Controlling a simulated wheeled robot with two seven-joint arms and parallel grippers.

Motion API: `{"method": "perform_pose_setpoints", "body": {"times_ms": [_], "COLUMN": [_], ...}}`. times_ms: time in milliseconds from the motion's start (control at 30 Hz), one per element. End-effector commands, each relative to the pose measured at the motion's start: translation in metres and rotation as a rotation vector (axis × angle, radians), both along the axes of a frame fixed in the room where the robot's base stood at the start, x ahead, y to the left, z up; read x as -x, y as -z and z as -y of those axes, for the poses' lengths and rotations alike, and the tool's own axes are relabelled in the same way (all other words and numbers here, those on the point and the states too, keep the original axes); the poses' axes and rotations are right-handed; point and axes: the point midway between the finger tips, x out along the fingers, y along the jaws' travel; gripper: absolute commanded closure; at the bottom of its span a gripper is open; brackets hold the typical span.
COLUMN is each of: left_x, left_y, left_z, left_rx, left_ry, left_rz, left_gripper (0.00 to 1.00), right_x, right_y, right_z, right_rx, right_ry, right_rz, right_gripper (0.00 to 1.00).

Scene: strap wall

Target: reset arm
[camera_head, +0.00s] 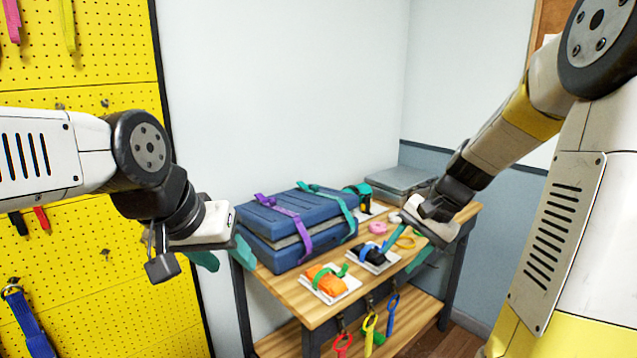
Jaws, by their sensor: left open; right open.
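My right arm comes down from the upper right.
The yellow pegboard (100,270) holds a blue strap (28,322). A grey case (402,180) is at the back.

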Motion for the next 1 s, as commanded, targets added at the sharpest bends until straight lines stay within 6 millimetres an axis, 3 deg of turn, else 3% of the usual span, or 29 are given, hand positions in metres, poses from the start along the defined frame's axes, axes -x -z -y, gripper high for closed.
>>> {"method": "perform_pose_setpoints", "body": {"times_ms": [33, 200, 400, 500, 700, 1000], "left_x": [0.0, 0.0, 0.0, 0.0, 0.0, 0.0], "left_y": [0.0, 0.0, 0.0, 0.0, 0.0, 0.0], "left_z": [0.0, 0.0, 0.0, 0.0, 0.0, 0.0], "left_rx": [0.0, 0.0, 0.0, 0.0, 0.0, 0.0], "left_ry": [0.0, 0.0, 0.0, 0.0, 0.0, 0.0], "left_rz": [0.0, 0.0, 0.0, 0.0, 0.0, 0.0], "left_gripper": [0.52, 0.52, 0.52, 0.52, 0.52, 0.52], "right_x": [0.015, 0.068, 0.126, 0.145, 0.161, 0.162], "right_y": [-0.019, -0.062, -0.09, -0.096, -0.098, -0.098], "right_z": [-0.01, -0.03, -0.041, -0.042, -0.042, -0.042], "right_rx": [0.048, 0.199, 0.338, 0.382, 0.42, 0.423], "right_ry": [-0.058, -0.236, -0.407, -0.463, -0.511, -0.512], "right_rz": [0.048, 0.194, 0.364, 0.426, 0.482, 0.484], "right_gripper": [0.52, 0.52, 0.52, 0.52, 0.52, 0.52]}}
